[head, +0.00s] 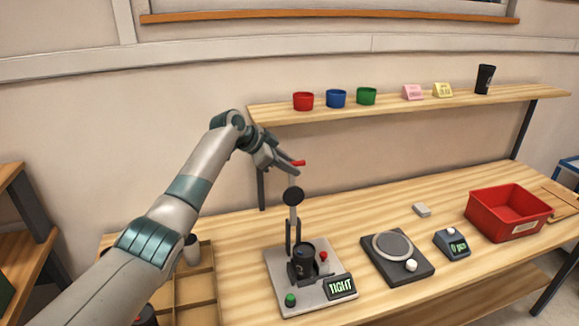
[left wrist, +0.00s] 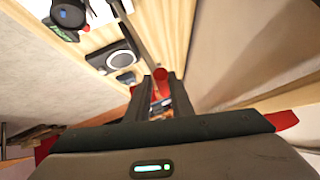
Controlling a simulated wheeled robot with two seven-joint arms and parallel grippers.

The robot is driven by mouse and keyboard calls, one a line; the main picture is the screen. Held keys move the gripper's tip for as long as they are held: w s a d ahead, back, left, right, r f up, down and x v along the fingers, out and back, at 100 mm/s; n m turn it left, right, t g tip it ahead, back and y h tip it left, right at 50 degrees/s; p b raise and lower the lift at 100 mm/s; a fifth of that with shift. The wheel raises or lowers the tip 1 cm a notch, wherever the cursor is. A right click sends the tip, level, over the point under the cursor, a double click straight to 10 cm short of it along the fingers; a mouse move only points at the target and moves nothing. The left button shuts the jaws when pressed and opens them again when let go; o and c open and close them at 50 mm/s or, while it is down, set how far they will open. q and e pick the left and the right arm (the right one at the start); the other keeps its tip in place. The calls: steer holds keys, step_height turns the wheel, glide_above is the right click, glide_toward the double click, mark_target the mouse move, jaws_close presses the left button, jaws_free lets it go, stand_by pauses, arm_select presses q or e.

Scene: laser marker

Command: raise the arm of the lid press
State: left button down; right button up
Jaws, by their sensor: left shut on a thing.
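The lid press stands on a grey base (head: 285,293) at the front left of the table, with a lidded black cup (head: 303,258) on it and a display (head: 340,288) reading TIGHT. Its arm (head: 293,225) points upright, and the round black pad (head: 293,197) faces me, well above and apart from the cup. My left gripper (head: 294,166) is above the pad, shut on a red handle (head: 300,163). The handle also shows between the fingers in the left wrist view (left wrist: 160,80). The join between handle and arm is not clearly visible. My right gripper is out of view.
A wooden divided tray (head: 197,285) is at the left. A shelf (head: 420,103) behind carries cups and cards. The table behind the press is clear.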

arm_select(q)
steer(key=shift+s+f, duration=0.1)
steer(key=shift+f, duration=0.15)
steer(key=c, duration=2)
jaws_free()
steer(key=shift+o, duration=1.3)
steer(key=shift+w+f, duration=0.1)
steer(key=shift+w, duration=0.1)
steer(key=shift+s+a+r, duration=0.1)
steer(key=shift+s+r, duration=0.1)
steer(key=shift+r, duration=0.1)
steer(key=b+v, duration=0.5)
steer(key=v, duration=1.1)
steer(key=shift+a+r+b, duration=0.2)
steer(key=shift+a+b, duration=0.2)
steer(key=shift+f, duration=0.1)
